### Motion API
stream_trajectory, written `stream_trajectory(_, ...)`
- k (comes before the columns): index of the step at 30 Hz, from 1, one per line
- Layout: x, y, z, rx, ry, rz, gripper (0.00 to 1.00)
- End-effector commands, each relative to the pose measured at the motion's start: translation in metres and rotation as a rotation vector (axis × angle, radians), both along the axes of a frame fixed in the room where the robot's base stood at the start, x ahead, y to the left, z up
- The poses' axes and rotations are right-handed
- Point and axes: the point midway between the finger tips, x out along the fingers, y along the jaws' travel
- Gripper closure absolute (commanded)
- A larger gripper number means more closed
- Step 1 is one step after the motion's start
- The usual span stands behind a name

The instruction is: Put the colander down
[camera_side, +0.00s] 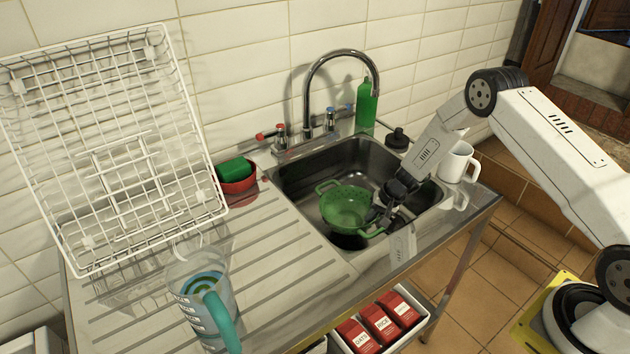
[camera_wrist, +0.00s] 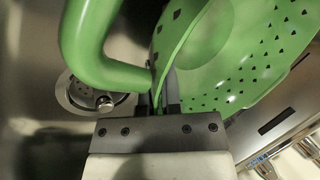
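The green colander (camera_side: 345,207) is in the sink basin (camera_side: 291,188) in the side view, its bowl opening facing up. I cannot tell whether it touches the basin floor. My gripper (camera_side: 380,217) is at the colander's right side. In the wrist view, my gripper (camera_wrist: 160,95) has its two fingers closed on the thin rim of the colander (camera_wrist: 225,60), beside a thick loop handle (camera_wrist: 88,45). The fingertips are partly hidden by the colander. The sink drain (camera_wrist: 92,97) shows to the left, below the handle.
The tap (camera_side: 308,90) arches over the basin's back. A green bottle (camera_side: 366,104) and white mug (camera_side: 459,163) stand behind and right. A red bowl with a green sponge (camera_side: 236,170), a white rack (camera_side: 115,150) and a jug (camera_side: 205,300) are left. The ribbed drainboard (camera_side: 265,235) has bare room.

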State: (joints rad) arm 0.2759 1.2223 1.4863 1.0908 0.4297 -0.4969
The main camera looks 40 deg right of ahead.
Motion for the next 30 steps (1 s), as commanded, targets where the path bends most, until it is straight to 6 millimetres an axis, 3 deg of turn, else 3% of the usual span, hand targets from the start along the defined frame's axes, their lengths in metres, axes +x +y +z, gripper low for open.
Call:
stream_trajectory(7,0.0,0.0,-0.021,0.001,-0.001,0.0,1.0)
stream_trajectory(21,0.001,0.0,-0.025,-0.001,-0.001,0.0,1.0)
stream_trajectory(24,0.0,0.0,-0.025,-0.001,-0.001,0.0,0.67)
stream_trajectory(25,0.0,0.0,-0.025,-0.001,-0.001,0.0,0.6)
stream_trajectory(30,0.0,0.0,-0.025,0.0,0.0,0.001,0.6)
